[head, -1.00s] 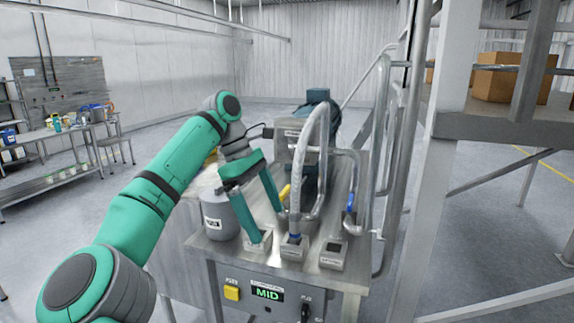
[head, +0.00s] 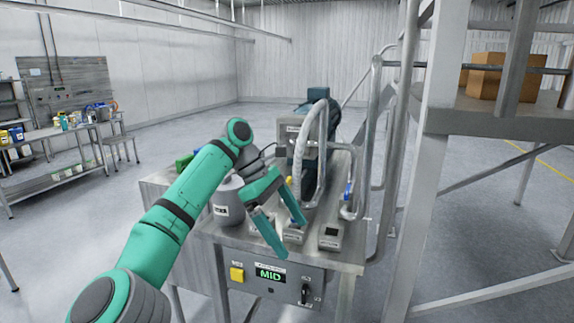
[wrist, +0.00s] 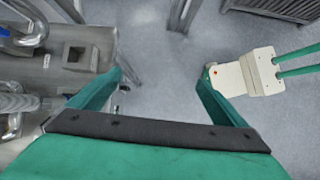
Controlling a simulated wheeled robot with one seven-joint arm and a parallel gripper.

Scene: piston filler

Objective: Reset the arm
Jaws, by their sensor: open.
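My gripper (head: 292,238) is open, its two green fingers spread over the front of the steel piston filler table (head: 215,232) in the head view. Nothing shows between the fingers. In the wrist view my gripper (wrist: 160,84) points down past the table edge, with grey floor between its fingertips. My green arm reaches in from the lower left of the head view. The front panel (head: 285,283) has a yellow button (head: 237,274), a green display reading "MID" (head: 270,274) and a black switch (head: 305,293).
A grey labelled canister (head: 228,200) stands left of my gripper. Steel pipes (head: 322,140) and a blue-handled valve (head: 348,192) rise close by on the right. A railing and platform (head: 465,122) stand further right. Floor is open to the left, before a workbench (head: 45,133).

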